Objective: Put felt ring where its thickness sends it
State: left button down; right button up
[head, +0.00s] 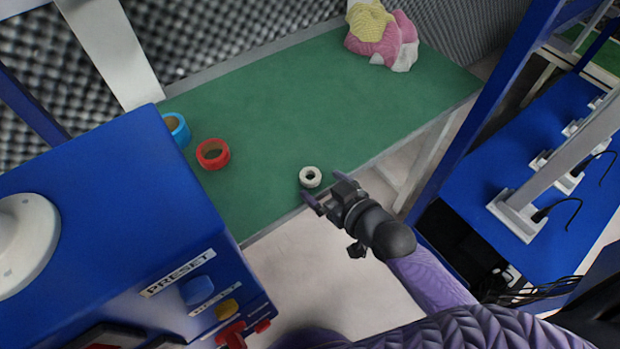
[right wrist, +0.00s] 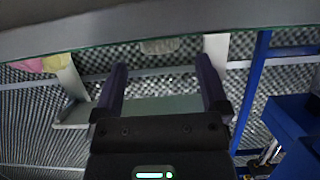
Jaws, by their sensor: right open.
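The felt ring (head: 311,177), small, off-white and thick-walled, lies flat near the front edge of the green-topped table (head: 290,95). In the right wrist view a pale rounded shape, apparently the ring (right wrist: 160,46), shows at the table edge, beyond and between the fingertips. My right gripper (head: 322,187) is open and empty, its fingers just in front of the ring, and I see no grip on it. The fingers also show spread in the right wrist view (right wrist: 162,78). A red ring-shaped piece (head: 213,154) and a blue one (head: 177,128) stand on the table to the left. My left gripper is out of view.
A blue machine (head: 95,215) with a PRESET label and knobs fills the left front and partly hides the blue piece. Crumpled pink and yellow cloth (head: 380,38) lies at the table's far right. A blue bench (head: 560,170) with stands is at right. The table's middle is clear.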

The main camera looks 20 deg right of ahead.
aim_at(315, 180)
jog(key=x, duration=0.3)
jog(key=shift+s+f+b, duration=0.1)
jog(key=shift+f+b, duration=0.05)
jog(key=shift+b, duration=0.25)
jog(key=shift+c, duration=1.8)
grip_shut()
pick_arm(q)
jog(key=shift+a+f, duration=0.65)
